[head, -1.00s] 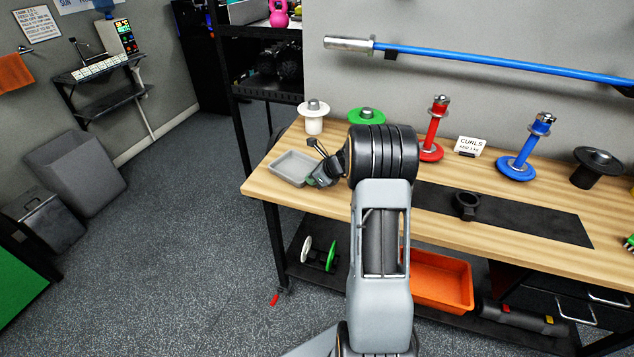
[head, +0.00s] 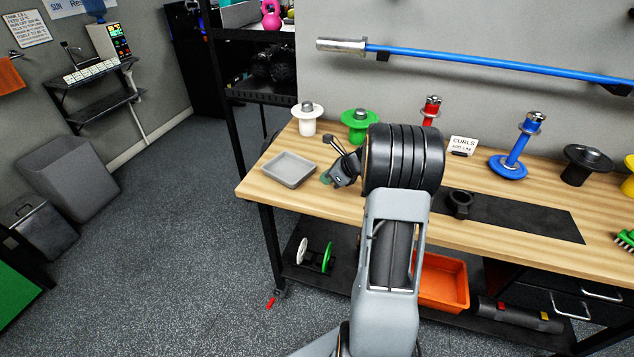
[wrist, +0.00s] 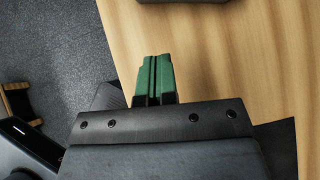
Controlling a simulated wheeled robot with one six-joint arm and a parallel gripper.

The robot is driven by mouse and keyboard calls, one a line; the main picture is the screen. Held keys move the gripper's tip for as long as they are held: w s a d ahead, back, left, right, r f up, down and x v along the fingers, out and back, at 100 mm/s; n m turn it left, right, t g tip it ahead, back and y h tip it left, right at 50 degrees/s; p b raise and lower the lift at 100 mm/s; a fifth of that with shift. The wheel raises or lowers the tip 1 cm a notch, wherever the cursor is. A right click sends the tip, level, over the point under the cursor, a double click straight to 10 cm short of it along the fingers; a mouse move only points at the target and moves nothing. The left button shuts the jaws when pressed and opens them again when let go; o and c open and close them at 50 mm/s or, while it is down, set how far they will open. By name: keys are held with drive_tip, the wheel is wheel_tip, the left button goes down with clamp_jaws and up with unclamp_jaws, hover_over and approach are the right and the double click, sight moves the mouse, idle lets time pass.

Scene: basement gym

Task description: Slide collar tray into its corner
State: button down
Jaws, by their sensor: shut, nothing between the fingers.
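The grey, shallow, empty collar tray (head: 289,169) lies flat on the left end of the wooden bench, near its left edge. My gripper (head: 328,178) is just right of the tray, low over the bench top, with a small gap between them. In the wrist view my gripper (wrist: 154,74) shows its two green fingers closed together with nothing between them. A strip of a dark edge (wrist: 183,1) shows at the top of the wrist view, probably the tray's rim. My arm hides part of the bench behind the gripper.
Behind the tray stand a white plate holder (head: 308,118) and a green one (head: 360,123). Red and blue plate posts stand farther right. A black collar (head: 460,204) sits on the dark mat (head: 520,218). The bench's left edge drops to open floor.

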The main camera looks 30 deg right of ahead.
drive_tip(key=shift+v, duration=2.4)
drive_tip(key=c, duration=1.9)
unclamp_jaws()
drive_tip(key=shift+a, duration=0.15)
